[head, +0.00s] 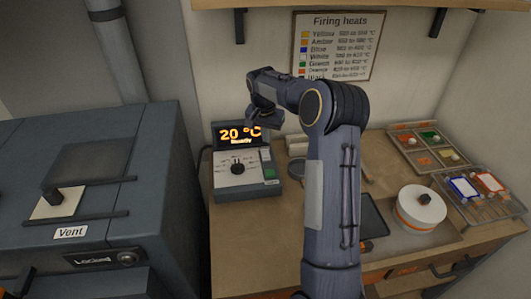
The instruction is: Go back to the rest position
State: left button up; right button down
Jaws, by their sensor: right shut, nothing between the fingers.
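My right arm rises through the middle of the head view and bends left at its top joint. My right gripper (265,117) hangs at the far end of the arm, seen small and dark in front of the controller's display. It is shut and holds nothing.
A controller (232,185) with a dial reads 20 °C, Ready, on the wooden bench (250,240). The grey kiln (150,200) with its vent stands left. A white round turntable (421,208), a rack with coloured panels (480,205) and a paint tray (407,140) sit right.

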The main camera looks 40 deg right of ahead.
jog(key=s+a+r+n+t+y, duration=0.2)
jog(key=s+a+r+n, duration=0.3)
jog(key=s+a+r, duration=0.65)
jog(key=s+a+f+n+t+y+b, duration=0.1)
jog(key=s+a+f+n, duration=0.1)
jog(key=s+a, duration=0.5)
jog(key=s+a+f+n+t+y+b, duration=0.1)
jog(key=s+a+f+n+y, duration=0.1)
jog(key=s+a, duration=0.5)
jog(key=s+f+n, duration=0.1)
jog(key=s+f, duration=0.1)
jog(key=s, duration=0.4)
jog(key=shift+f+t, duration=0.3)
jog(key=shift+f, duration=0.1)
